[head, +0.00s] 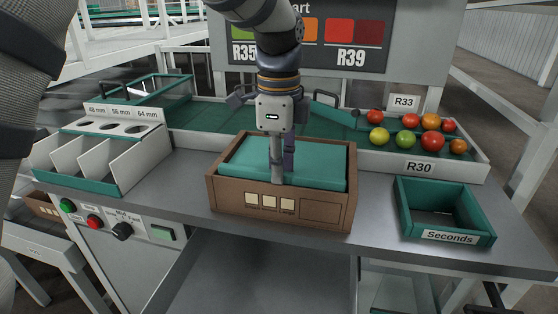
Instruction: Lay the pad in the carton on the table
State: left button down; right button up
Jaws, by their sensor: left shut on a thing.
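The pad (318,160) is a thick teal slab inside the brown carton (254,213) at the middle of the table's front edge. It lies roughly flat between the carton walls, with its top near rim height. Its lower part is hidden by the front wall. My left gripper (283,170) comes down from above at the pad's middle, one finger nearer the front wall and one farther back. It is shut on the pad; the exact grip is partly hidden. My right gripper is not in view.
The grey table (378,228) carries a white sizing rack (128,165) at left and a teal Seconds tray (445,214) at right. Tomatoes (431,141) lie on the green sorting bed behind.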

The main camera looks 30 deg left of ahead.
pick_arm(q)
jog(key=c, duration=1.5)
grip_release()
jog(key=c, duration=0.3)
jog(key=shift+r, duration=3.05)
